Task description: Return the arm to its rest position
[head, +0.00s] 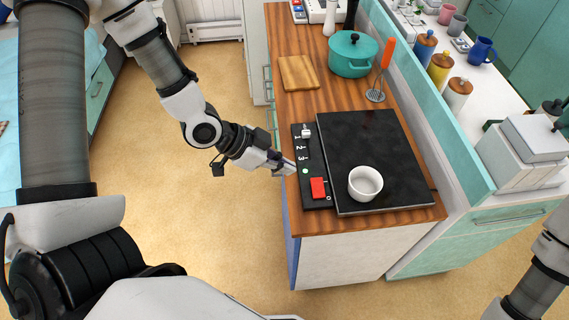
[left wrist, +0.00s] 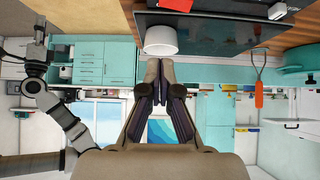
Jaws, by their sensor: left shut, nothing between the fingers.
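My left gripper (head: 286,168) is at the left edge of the counter, beside the control strip (head: 312,165) of the hotplate. Its fingers are shut with nothing between them. The shut fingers also show in the left wrist view (left wrist: 160,94), where the scene appears upside down. Part of my right arm shows at the lower right edge in the head view, without its gripper. An arm also shows at the left side in the left wrist view; its end is too small to read.
A white bowl (head: 365,183) stands on the black hotplate (head: 372,140). A red block (head: 318,187) is on the strip. A teal pot (head: 352,54), cutting board (head: 298,73) and orange-handled masher (head: 385,62) are farther back. The floor (head: 190,225) left of the counter is clear.

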